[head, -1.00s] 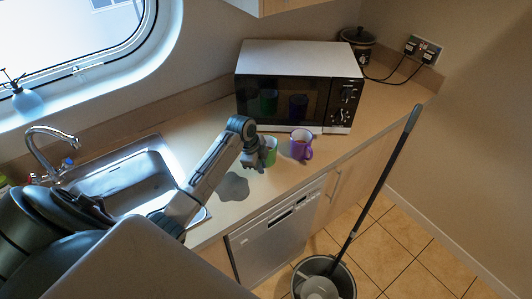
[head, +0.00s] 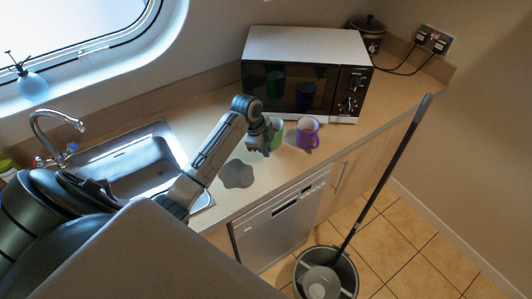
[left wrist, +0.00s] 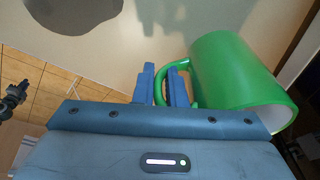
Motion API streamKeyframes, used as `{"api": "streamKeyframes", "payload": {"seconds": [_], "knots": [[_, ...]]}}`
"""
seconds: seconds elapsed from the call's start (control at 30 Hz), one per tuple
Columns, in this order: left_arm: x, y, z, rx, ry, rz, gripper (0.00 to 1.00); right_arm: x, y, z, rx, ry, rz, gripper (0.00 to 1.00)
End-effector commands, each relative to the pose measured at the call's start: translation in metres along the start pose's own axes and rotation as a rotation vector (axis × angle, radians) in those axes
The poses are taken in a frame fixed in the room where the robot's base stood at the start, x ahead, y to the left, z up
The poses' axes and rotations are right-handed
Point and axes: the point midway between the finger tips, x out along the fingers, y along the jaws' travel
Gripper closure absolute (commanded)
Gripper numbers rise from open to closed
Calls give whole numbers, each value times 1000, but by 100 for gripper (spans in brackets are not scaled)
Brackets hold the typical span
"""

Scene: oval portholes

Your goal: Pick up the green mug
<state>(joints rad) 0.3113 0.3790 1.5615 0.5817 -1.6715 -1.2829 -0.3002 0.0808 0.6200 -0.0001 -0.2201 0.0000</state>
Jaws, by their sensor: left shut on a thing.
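The green mug (head: 278,132) is on or just above the counter in front of the microwave, partly hidden behind my left gripper (head: 266,143). In the left wrist view the mug (left wrist: 235,72) fills the upper right, with its handle towards my fingers. My left gripper (left wrist: 165,88) is shut on the handle, one finger on each side of it. I cannot tell whether the mug's base touches the counter.
A purple mug (head: 307,134) stands close to the right of the green mug. The microwave (head: 302,75) is behind both. A grey patch (head: 237,173) lies on the counter to the left, near the sink (head: 135,168). A mop bucket (head: 326,275) with a long handle stands on the floor.

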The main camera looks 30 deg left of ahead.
Motion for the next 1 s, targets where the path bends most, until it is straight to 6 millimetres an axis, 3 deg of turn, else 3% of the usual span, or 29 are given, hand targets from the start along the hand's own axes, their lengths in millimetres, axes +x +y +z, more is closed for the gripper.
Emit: {"api": "streamKeyframes", "payload": {"seconds": [0.13,1.0], "knots": [[-12,-3,-4,3,0,-7,100,13,-2,1,0,1,-1,83],[-26,103,-50,3,2,-2,100,54,-6,4,1,1,-2,83]]}}
